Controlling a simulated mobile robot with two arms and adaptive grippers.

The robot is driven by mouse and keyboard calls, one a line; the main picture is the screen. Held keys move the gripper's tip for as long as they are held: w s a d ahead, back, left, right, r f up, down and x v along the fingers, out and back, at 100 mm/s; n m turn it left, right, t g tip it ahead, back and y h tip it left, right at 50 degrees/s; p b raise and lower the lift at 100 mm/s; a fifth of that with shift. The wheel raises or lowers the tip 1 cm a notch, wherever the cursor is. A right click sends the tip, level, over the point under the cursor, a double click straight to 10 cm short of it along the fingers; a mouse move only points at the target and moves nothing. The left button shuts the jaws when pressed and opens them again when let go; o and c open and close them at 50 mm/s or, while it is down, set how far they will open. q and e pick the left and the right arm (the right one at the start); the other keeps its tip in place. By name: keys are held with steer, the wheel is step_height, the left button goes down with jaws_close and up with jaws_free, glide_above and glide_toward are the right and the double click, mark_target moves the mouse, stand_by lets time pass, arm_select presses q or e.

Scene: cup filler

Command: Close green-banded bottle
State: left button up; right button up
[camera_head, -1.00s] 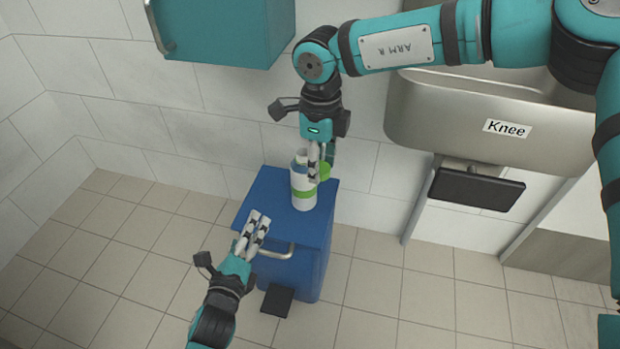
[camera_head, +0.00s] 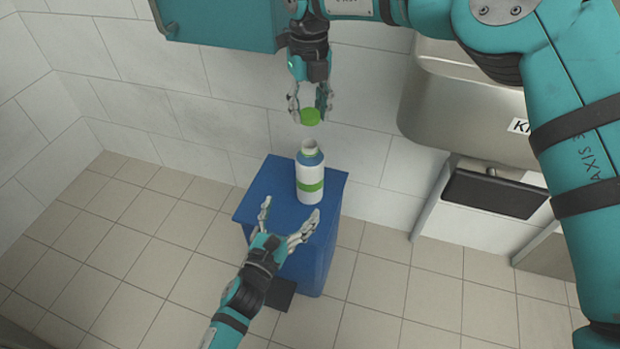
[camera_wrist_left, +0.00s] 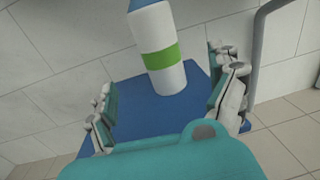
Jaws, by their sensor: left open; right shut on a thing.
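The green-banded bottle (camera_head: 310,174) stands upright and uncapped on the blue bin (camera_head: 270,199). It is white with a blue shoulder, and its open mouth shows. The green cap (camera_head: 310,116) is in my right gripper (camera_head: 310,108), which is shut on it above the bottle's mouth, with a gap between. My left gripper (camera_head: 288,212) is open in front of the bottle, with its fingers spread and not touching it. In the left wrist view the bottle (camera_wrist_left: 158,50) stands ahead, between and beyond the open fingers (camera_wrist_left: 168,100); its top is cut off.
A steel sink (camera_head: 450,100) is on the wall at right, with a black panel (camera_head: 492,194) below it. A teal cabinet (camera_head: 220,28) hangs at upper left. A black pedal (camera_head: 280,293) is at the bin's foot. The tiled floor at left is clear.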

mark_target(310, 176)
arm_select(q)
steer(key=x, duration=1.1)
steer(key=shift+w, duration=0.25)
steer(key=c, duration=1.8)
arm_select(e)
steer(key=shift+f, duration=2.45)
